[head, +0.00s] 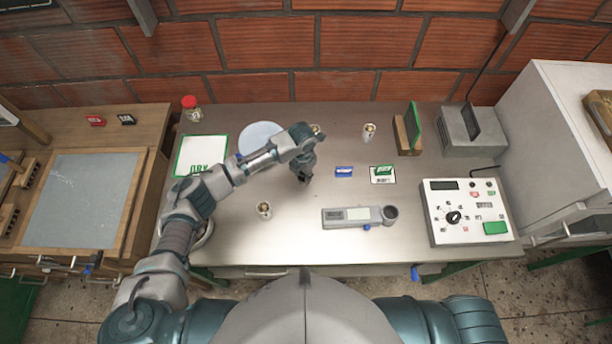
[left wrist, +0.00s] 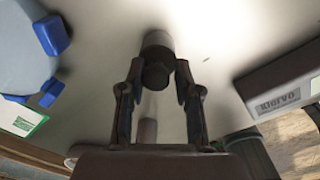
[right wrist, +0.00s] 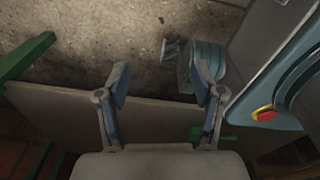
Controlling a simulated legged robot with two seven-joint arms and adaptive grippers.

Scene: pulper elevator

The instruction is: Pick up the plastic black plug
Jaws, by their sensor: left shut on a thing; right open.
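The black plug (left wrist: 157,62) is a dark, short cylinder with a narrower faceted end, seen between the fingertips in the left wrist view. My left gripper (left wrist: 156,88) is shut on it. In the head view my left gripper (head: 303,178) points down over the middle of the metal table, and the plug is too small and dark to make out there. I cannot tell whether the plug touches the table. My right gripper (right wrist: 164,85) is open and empty in the right wrist view, low down near the floor and the table's underside.
A white plate (head: 260,135) and a red-lidded jar (head: 191,110) are behind.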

